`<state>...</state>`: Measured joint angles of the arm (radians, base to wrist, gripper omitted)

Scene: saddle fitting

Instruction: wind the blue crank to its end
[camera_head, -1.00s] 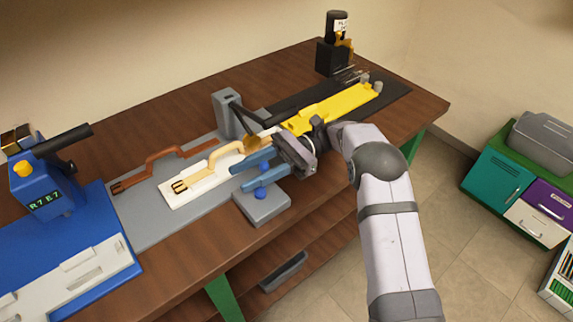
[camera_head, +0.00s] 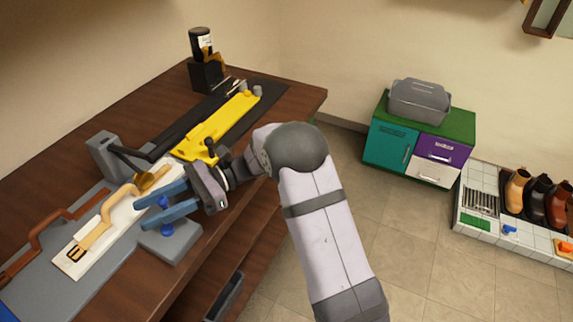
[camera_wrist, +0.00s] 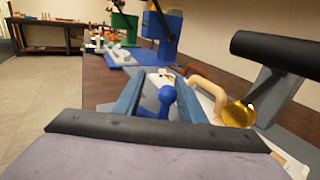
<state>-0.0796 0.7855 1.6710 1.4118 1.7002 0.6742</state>
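A grey block (camera_head: 172,246) stands at the front edge of the bench with blue crank parts on it. One round blue knob (camera_head: 167,229) shows on the block, and another blue piece shows between my fingers. My gripper (camera_head: 150,209) is just above the block, its two blue-grey fingers apart and pointing left. In the wrist view a blue ball knob (camera_wrist: 167,94) on a blue stem stands between the spread fingers, with a gap to them. The fingers hide part of the crank, so its arm and turn angle are unclear.
A white plate (camera_head: 75,262) with a tan strap (camera_head: 100,228) lies behind the block, beside a grey post with a black lever (camera_head: 130,152). A yellow plate (camera_head: 222,125) lies farther back. Cabinets (camera_head: 418,142) and a tiled bench with shoes (camera_head: 500,215) stand right; floor between is clear.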

